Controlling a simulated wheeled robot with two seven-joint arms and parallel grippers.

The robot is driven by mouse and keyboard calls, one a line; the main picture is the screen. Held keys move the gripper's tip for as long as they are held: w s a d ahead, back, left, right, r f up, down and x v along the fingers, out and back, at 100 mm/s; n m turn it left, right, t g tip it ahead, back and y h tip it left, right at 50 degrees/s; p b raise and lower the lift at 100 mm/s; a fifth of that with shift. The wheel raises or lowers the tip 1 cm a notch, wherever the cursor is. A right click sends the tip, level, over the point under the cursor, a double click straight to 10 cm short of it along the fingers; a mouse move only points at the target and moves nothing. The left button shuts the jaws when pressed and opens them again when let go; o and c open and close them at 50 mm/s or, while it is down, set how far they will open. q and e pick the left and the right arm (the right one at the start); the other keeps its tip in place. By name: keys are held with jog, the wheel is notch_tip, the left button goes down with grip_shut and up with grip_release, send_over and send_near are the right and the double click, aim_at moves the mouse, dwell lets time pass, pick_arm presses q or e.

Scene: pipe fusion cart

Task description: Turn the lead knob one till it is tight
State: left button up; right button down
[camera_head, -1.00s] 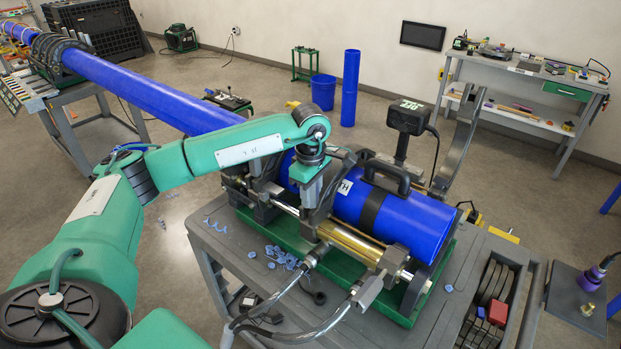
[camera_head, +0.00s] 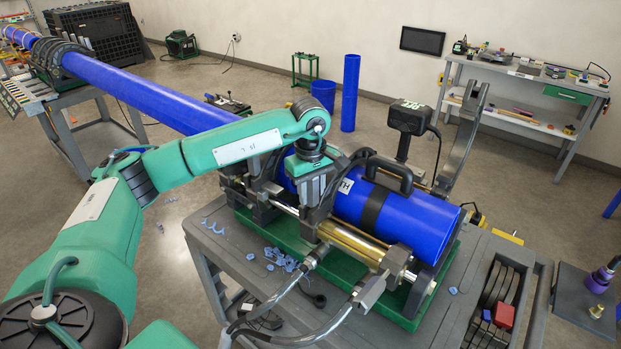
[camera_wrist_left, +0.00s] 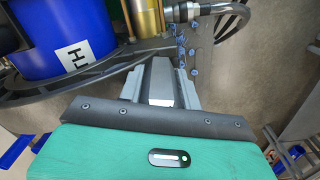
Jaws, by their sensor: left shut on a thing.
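The pipe fusion machine's clamp carriage (camera_head: 345,240) holds a blue pipe (camera_head: 405,222) on the cart. My left gripper (camera_head: 311,208) comes down from above at the near side of the pipe, by the clamps. In the left wrist view my left gripper (camera_wrist_left: 160,75) has its two fingers close around a grey piece at the clamp, which I take for lead knob one. The knob is mostly hidden by the fingers in both views, so its tightness cannot be seen. My right gripper is not in view.
A brass cylinder (camera_head: 350,244) and hydraulic hoses (camera_head: 300,275) lie close on the near side. Blue shavings (camera_head: 282,259) litter the cart top (camera_head: 240,245). A black heater or trimmer handle (camera_head: 407,118) rises behind the pipe. A long blue pipe (camera_head: 140,92) runs to the back left.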

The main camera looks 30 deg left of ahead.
pick_arm(q)
jog(key=shift+m, duration=0.7)
jog(key=shift+f+m+b, duration=0.15)
jog(key=shift+m+b, duration=0.45)
jog(key=shift+b, duration=0.1)
jog(key=shift+m+b, duration=0.4)
jog(key=shift+m, duration=0.3)
